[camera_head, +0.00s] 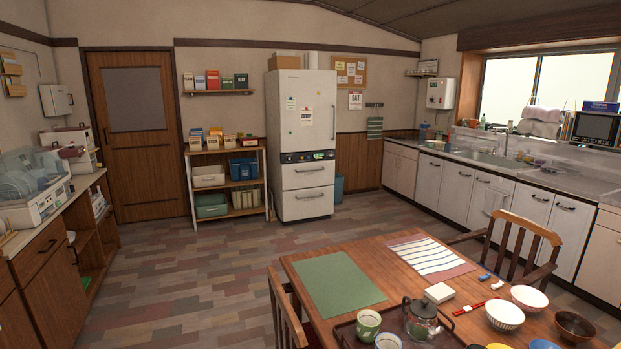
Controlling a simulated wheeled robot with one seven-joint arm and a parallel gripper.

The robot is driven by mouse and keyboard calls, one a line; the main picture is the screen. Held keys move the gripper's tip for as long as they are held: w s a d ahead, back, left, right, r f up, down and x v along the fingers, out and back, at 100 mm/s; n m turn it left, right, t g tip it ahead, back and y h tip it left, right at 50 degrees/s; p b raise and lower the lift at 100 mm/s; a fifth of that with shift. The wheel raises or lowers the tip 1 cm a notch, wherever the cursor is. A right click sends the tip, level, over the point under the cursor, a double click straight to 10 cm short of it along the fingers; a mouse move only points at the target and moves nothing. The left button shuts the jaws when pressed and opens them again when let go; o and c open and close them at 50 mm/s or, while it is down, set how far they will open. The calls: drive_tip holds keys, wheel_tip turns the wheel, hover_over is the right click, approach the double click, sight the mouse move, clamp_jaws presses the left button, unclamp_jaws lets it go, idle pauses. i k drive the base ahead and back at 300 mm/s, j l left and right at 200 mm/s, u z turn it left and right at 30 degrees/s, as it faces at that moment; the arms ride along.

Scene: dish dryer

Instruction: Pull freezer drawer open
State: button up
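A tall white refrigerator (307,118) stands against the back wall in the head view. Below its large upper door, a dark control strip runs across the front. Under the strip are two white drawers, an upper drawer (308,174) and a lower drawer (307,204), each with a dark horizontal handle. Both drawers and the upper door look closed. Which drawer is the freezer drawer cannot be told from any label here. My gripper is not in view.
A wooden dining table (305,267) with dishes and a teapot fills the front right, with chairs around it. A shelf unit (228,182) stands left of the refrigerator, a blue bin (339,186) right. The tiled floor (190,270) before the refrigerator is clear.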

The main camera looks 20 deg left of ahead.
sight(321, 173)
drive_tip(key=u, duration=0.95)
drive_tip(key=i+j+u, duration=0.4)
drive_tip(key=i+u, duration=0.4)
drive_tip(key=i+l+z, duration=0.25)
drive_tip(key=i, duration=0.75)
drive_tip(key=i+j+z, duration=0.3)
drive_tip(key=i, duration=0.65)
drive_tip(key=i+z, duration=0.1)
drive_tip(key=i, duration=0.9)
drive_tip(key=i+z, duration=0.15)
drive_tip(key=i, duration=0.8)
drive_tip(key=i+z, duration=0.15)
drive_tip(key=i, duration=0.5)
drive_tip(key=i+z, duration=0.2)
drive_tip(key=i, duration=0.45)
drive_tip(key=i+j+z, duration=0.15)
drive_tip(key=i, duration=0.5)
drive_tip(key=i+l+z, duration=0.2)
drive_tip(key=i+z, duration=0.25)
drive_tip(key=i, duration=0.15)
drive_tip(key=i+z, duration=0.5)
drive_tip(key=i+j+z, duration=0.25)
drive_tip(key=i+z, duration=0.2)
drive_tip(key=i, duration=0.25)
drive_tip(key=i+u, duration=0.35)
drive_tip(key=u, duration=0.15)
drive_tip(key=i+l+u, duration=0.3)
drive_tip(key=u, duration=0.15)
drive_tip(key=i, duration=0.05)
